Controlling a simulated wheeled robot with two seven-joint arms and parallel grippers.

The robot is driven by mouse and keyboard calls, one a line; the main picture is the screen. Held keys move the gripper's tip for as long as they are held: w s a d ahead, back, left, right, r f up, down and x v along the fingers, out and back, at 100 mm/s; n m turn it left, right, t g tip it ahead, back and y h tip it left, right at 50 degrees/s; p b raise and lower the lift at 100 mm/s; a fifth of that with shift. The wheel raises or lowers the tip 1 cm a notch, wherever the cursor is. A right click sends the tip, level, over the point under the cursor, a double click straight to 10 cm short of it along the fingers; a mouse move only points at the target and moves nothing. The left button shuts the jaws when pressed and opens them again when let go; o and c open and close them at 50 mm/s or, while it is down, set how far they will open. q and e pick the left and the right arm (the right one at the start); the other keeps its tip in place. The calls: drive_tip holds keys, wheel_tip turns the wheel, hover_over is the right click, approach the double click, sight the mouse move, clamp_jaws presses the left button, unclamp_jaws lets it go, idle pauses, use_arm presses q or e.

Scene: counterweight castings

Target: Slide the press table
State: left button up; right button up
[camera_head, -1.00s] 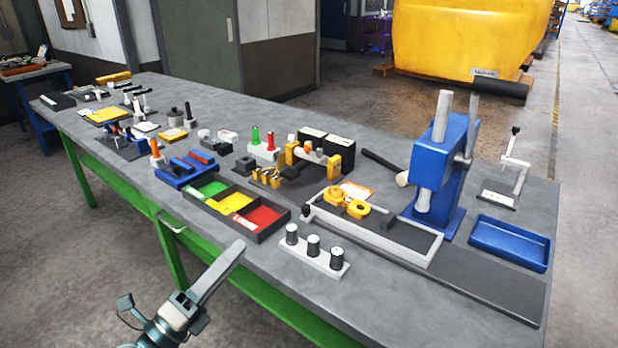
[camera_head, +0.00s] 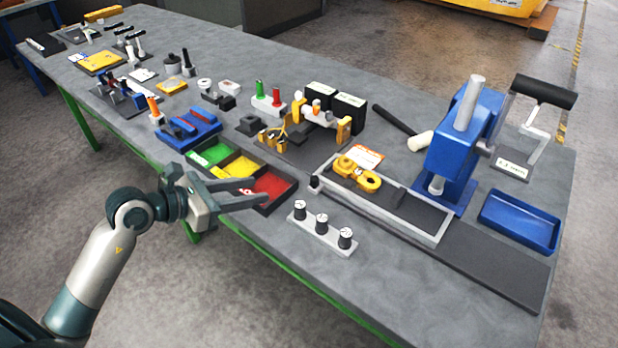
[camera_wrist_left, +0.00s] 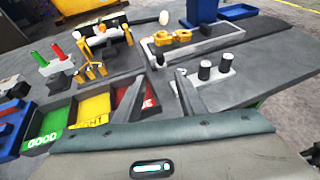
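The press table (camera_head: 376,217) is a light-rimmed tray on a dark rail (camera_head: 490,273), left of and partly below the blue press (camera_head: 463,150). A yellow casting (camera_head: 357,175) lies in its left part, and a dark knob (camera_head: 314,184) stands at its left end. In the left wrist view the knob (camera_wrist_left: 160,61) is beyond my fingers. My left gripper (camera_head: 260,191) is open and empty. It is over the front edge of the bench by the red bin, left of the knob and apart from it. The left wrist view shows its two spread fingers (camera_wrist_left: 160,93). My right gripper is not in view.
A white block with three black-topped pegs (camera_head: 321,226) stands in front of the press table. Green, yellow and red bins (camera_head: 238,170) lie near my left gripper. A fixture with yellow posts (camera_head: 300,140) stands behind. A blue tray (camera_head: 519,222) is right of the press.

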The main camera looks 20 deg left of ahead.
use_arm(q)
drive_tip(key=shift+w, duration=0.1)
drive_tip(key=p, duration=0.6)
approach(311, 180)
drive_tip(key=x, duration=0.9)
drive_tip(key=shift+w+f, duration=0.1)
drive_tip(key=shift+b, duration=0.3)
clamp_jaws()
